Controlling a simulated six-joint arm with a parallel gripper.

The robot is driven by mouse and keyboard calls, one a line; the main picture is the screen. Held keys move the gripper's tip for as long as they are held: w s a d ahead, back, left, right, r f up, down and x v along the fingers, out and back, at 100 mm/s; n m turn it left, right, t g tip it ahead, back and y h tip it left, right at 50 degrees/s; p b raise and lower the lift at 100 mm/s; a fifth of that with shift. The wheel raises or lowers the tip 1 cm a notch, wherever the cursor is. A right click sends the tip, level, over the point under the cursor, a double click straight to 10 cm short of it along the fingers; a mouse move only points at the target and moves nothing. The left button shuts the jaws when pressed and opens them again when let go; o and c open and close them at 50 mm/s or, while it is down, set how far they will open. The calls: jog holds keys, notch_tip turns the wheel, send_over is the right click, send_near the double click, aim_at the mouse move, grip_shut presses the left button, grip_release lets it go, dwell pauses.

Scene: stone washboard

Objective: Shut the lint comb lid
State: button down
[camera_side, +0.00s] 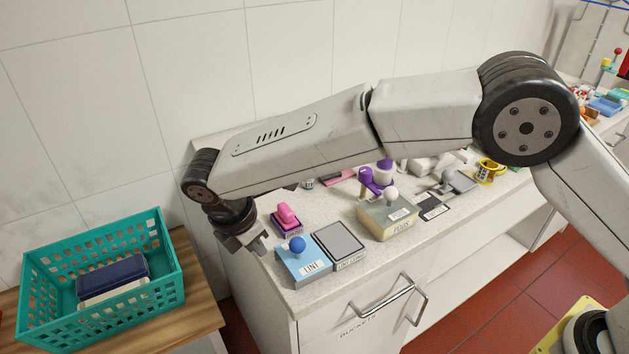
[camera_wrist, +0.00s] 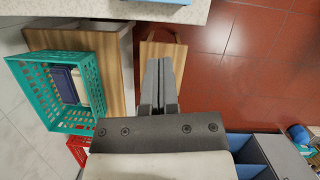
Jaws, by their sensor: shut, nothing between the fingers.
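A light blue edge (camera_wrist: 165,1) shows at the top of the wrist view. My gripper (camera_side: 262,246) is shut and empty, just left of the blue box at the counter's end; its closed fingers (camera_wrist: 159,65) also show in the wrist view.
A pink-handled item (camera_side: 287,218) stands behind the blue box. A cream PEGS box (camera_side: 388,217) with a white knob stands to the right. A teal basket (camera_side: 165,285) sits on a wooden surface at left. A drawer handle (camera_side: 404,300) projects below the counter.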

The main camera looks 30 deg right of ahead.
aim_at(302, 247)
jog(key=d+f, duration=0.3)
jog(key=f, duration=0.1)
jog(key=shift+w+d, duration=0.2)
jog(key=shift+w, duration=0.1)
jog(key=shift+w+d+f, duration=0.15)
jog(key=shift+w+d, duration=0.05)
jog(key=shift+d, duration=0.55)
jog(key=d, duration=0.9)
jog(key=shift+d, duration=0.3)
jog(key=shift+d, duration=0.1)
